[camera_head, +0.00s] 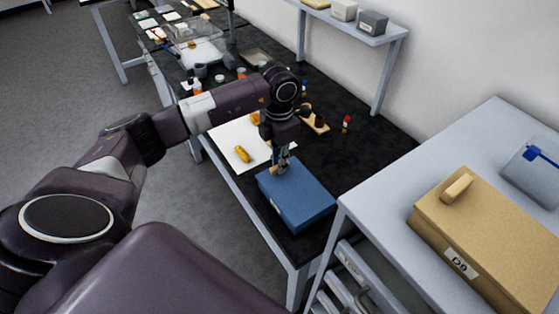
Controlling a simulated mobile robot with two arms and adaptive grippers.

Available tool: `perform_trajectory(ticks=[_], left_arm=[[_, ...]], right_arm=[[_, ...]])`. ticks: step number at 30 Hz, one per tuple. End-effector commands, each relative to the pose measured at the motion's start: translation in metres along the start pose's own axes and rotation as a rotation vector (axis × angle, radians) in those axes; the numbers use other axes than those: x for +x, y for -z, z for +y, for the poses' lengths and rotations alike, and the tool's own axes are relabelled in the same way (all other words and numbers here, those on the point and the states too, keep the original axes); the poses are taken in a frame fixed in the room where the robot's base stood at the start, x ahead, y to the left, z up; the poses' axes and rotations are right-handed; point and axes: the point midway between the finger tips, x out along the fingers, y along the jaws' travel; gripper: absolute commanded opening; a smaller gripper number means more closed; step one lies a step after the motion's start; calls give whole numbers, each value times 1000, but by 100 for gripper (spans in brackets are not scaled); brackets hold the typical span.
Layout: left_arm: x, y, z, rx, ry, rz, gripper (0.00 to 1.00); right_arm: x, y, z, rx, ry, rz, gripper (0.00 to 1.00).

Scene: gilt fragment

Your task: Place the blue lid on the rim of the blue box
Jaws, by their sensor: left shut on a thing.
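The blue box (291,222) stands on the black-topped bench, with a small white label on its front left side. The blue lid (303,190) covers its top; from this angle I cannot tell whether it touches the rim all round or sits slightly above it. My left gripper (281,170) points down at the lid's far left part and is shut on the lid, at a small light wooden handle that it partly hides. My right gripper is not in view.
A tan box (490,240) with a wooden handle stands on the grey shelf unit at right. A white sheet (235,135) with yellow pieces lies behind the blue box. Small bottles and a wooden stand are farther back.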

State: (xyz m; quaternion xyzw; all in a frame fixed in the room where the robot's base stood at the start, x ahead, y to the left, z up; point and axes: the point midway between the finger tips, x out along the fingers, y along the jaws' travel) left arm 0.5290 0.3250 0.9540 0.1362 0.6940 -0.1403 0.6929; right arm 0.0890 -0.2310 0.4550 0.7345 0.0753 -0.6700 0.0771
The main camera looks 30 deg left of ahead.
Motion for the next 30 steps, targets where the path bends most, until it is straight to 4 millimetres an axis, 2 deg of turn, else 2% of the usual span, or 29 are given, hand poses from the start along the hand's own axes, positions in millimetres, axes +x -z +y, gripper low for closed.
perform_trajectory(ticks=[4,5,9,20,23,30], left_arm=[[1,0,0,0,0,0,0],[0,0,0,0,0,0,13],[0,0,0,0,0,0,28],[-5,-1,0,0,-1,-2,28],[-17,-2,1,-1,-2,-5,28],[-67,-2,1,0,-3,-7,28]], right_arm=[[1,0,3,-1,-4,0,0],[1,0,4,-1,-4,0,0],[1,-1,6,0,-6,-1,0],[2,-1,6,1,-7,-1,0],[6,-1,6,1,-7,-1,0],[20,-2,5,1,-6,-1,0]])
